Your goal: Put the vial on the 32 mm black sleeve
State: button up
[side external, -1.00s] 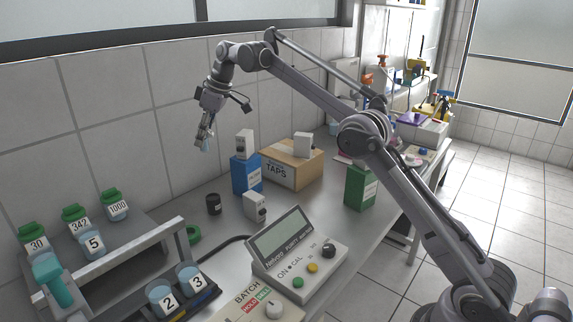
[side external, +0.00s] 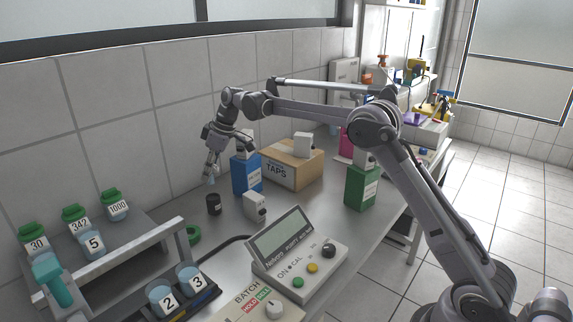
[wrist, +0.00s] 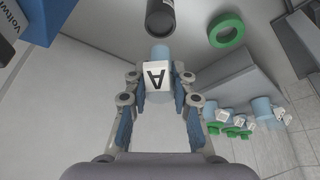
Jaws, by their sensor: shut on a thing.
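My gripper (side external: 210,178) is shut on a vial, just above the bench. The vial shows in the wrist view (wrist: 159,58) between the fingertips, light blue with a white label marked "A". In the side view it is small at the fingertips. The black sleeve (side external: 214,204) stands upright on the bench, just below the fingertips in the side view. In the wrist view the sleeve (wrist: 161,17) is just beyond the vial, partly cut off by the top edge. The vial looks apart from the sleeve.
A green ring (side external: 193,235) lies near the sleeve. A blue box (side external: 246,176) and a cardboard TAPS box (side external: 291,168) stand to the right. A small white device (side external: 255,207) is close by. A rack (side external: 120,240) with several jars is at the left.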

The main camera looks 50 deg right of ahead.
aim_at(211, 182)
jog(key=shift+f, duration=2.1)
jog(key=shift+f, duration=0.1)
jog(key=o, duration=0.9)
